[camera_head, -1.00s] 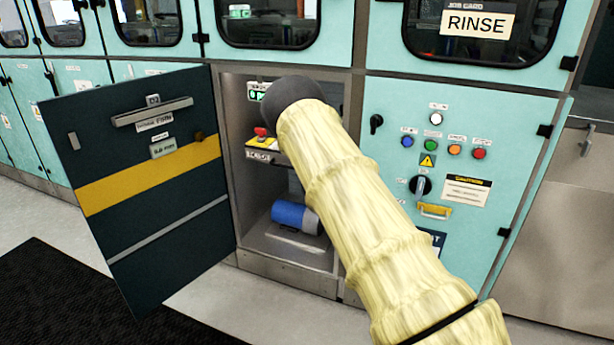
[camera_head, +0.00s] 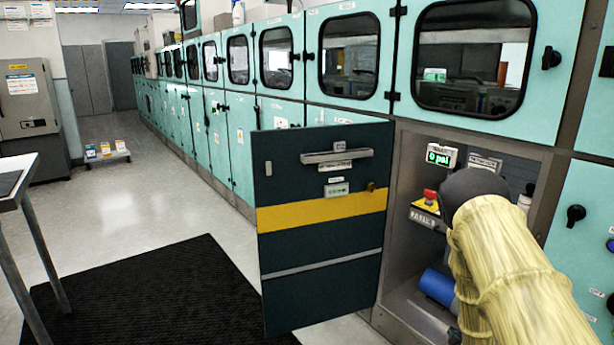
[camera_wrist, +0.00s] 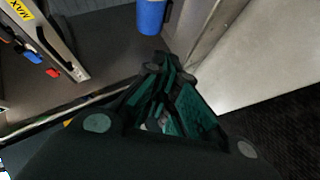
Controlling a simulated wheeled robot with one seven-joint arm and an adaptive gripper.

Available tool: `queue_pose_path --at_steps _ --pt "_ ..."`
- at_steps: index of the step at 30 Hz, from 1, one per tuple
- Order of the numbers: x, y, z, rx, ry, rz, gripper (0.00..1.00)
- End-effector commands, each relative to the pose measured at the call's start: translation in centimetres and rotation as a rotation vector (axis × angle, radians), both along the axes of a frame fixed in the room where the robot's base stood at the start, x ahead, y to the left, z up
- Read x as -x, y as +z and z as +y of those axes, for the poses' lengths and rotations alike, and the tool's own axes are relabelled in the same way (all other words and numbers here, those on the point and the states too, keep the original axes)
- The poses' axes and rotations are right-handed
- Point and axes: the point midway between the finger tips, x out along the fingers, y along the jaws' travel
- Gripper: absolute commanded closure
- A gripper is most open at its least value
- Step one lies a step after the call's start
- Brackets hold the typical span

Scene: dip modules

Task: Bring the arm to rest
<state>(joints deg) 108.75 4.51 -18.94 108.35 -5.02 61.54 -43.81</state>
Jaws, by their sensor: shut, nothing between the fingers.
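My arm, in a pale yellow sleeve, reaches in from the lower right of the head view towards the open compartment (camera_head: 405,170). Its dark wrist end is in front of the compartment and hides part of it. My gripper (camera_wrist: 158,65) shows in the wrist view, its dark fingers together and empty. A blue cylinder (camera_wrist: 151,16) is beyond the fingertips, apart from them. In the head view the blue cylinder (camera_head: 437,286) lies on the compartment floor, partly hidden by my arm.
A dark door with a yellow stripe (camera_head: 320,214) stands open left of the compartment. A red button on a yellow base (camera_head: 428,202) and a display reading 0 psi (camera_head: 441,156) are inside. A black mat (camera_head: 160,300) lies on the floor, and a table (camera_head: 15,185) stands at the left.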

Motion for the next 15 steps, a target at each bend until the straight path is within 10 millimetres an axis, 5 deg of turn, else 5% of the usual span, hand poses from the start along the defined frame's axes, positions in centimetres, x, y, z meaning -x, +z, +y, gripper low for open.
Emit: queue_pose_path --at_steps 6,15 --pt "9.5 -7.0 5.2 -0.225 -0.135 0.191 1.00" --pt "23.9 -12.9 12.7 -0.483 -0.361 0.455 1.00"
